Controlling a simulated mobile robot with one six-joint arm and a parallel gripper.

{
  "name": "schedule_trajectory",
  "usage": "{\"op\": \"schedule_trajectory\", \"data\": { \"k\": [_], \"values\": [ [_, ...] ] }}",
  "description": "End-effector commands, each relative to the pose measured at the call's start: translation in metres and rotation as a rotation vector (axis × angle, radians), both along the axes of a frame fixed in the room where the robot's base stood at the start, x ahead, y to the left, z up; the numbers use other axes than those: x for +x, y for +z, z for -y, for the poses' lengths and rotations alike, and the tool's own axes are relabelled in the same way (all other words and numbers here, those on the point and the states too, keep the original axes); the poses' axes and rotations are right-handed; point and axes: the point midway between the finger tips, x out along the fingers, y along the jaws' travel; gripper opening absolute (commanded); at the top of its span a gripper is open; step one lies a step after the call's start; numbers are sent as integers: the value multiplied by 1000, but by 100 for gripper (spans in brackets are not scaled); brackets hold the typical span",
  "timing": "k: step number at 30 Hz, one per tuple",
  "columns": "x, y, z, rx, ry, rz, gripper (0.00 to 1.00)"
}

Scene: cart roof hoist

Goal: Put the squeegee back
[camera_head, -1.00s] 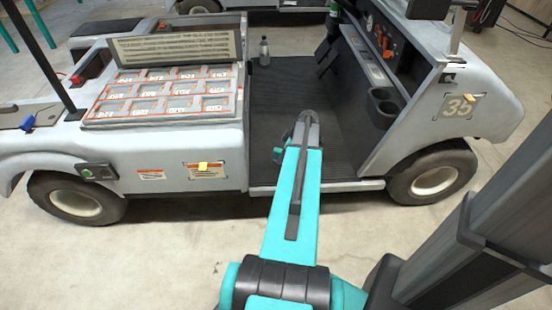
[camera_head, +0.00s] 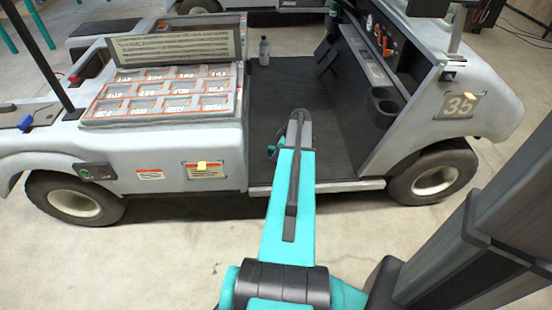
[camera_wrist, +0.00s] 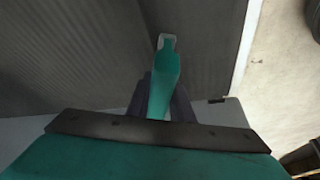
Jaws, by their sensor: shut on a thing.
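My gripper (camera_wrist: 163,88) is shut on a narrow teal piece with a pale grey tip, which I take to be the squeegee (camera_wrist: 166,65). It sticks out past the dark fingers in the wrist view, over the dark ribbed floor of the cart. In the head view my arm reaches into the cart's open footwell and hides most of the gripper. A small teal part shows left of the arm's end; I cannot tell whether it is gripper or squeegee. No holder for the squeegee can be made out.
The grey cart (camera_head: 140,148) has a slotted tray (camera_head: 160,98) at left and a dashboard (camera_head: 385,45) with cup holders (camera_head: 384,105) at right. A bottle (camera_head: 264,51) stands at the footwell's far edge. The footwell floor (camera_head: 262,110) is otherwise clear.

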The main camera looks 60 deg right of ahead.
Motion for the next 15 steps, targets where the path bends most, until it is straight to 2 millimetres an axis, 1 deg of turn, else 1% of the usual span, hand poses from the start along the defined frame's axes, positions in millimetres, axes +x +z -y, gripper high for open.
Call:
{"op": "schedule_trajectory", "data": {
  "k": [1,4,15],
  "values": [
    [0,-8,0,1,0,0,2],
    [1,-14,0,0,0,1,2],
    [1,-16,0,0,1,1,2]
  ]
}}
